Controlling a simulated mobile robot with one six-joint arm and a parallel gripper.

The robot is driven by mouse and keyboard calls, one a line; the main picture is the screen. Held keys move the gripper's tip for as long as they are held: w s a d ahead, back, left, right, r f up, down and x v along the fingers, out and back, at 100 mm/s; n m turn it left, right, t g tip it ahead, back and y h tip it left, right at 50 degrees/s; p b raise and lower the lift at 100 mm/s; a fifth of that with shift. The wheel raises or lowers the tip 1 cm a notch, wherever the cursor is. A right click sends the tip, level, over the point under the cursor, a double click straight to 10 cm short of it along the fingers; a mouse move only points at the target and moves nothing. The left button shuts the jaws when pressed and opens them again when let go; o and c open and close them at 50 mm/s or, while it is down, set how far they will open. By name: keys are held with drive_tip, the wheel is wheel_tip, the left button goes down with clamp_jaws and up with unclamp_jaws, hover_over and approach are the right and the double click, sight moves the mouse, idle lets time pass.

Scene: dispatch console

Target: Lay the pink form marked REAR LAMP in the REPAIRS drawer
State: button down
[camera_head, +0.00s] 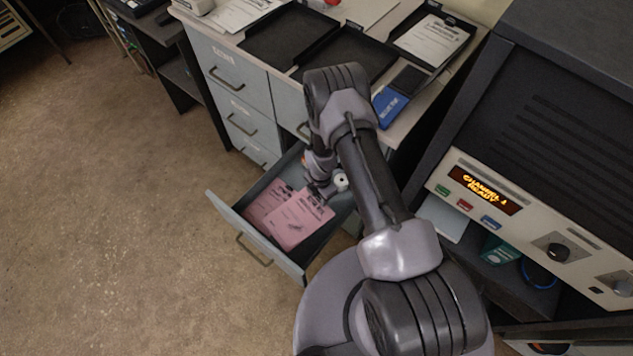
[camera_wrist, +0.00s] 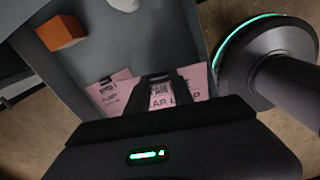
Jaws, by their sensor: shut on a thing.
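The open drawer (camera_head: 229,216) stands pulled out low in the grey cabinet; I cannot read its label. My gripper (camera_head: 319,191) is low inside the drawer, shut on a pink form (camera_head: 300,221). In the wrist view the jaws (camera_wrist: 160,86) cover part of this form (camera_wrist: 193,80), and "AR LAMP" shows on it. The form lies slanted within the drawer's outline, over or beside another pink form (camera_head: 264,204); whether it touches the bottom I cannot tell. That second form also shows in the wrist view (camera_wrist: 108,91), its print too small to read.
An orange block (camera_wrist: 62,32) lies in the drawer. A white roll-like thing (camera_head: 341,181) is beside my gripper. A console (camera_head: 530,205) stands at right. The floor at left is clear.

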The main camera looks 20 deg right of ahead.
drive_tip(key=f, duration=0.1)
drive_tip(key=f+n, duration=0.2)
drive_tip(key=shift+s+d, duration=0.15)
drive_tip(key=shift+d, duration=0.15)
wheel_tip(320, 180, down, 8)
drive_tip(key=b, duration=0.6)
drive_tip(key=shift+f, duration=0.1)
drive_tip(key=shift+f+b, duration=0.25)
drive_tip(key=shift+b, duration=0.2)
drive_tip(key=shift+c, duration=2.3)
unclamp_jaws()
drive_tip(key=shift+r, duration=0.15)
wheel_tip(320, 180, up, 7)
drive_tip(key=p, duration=0.5)
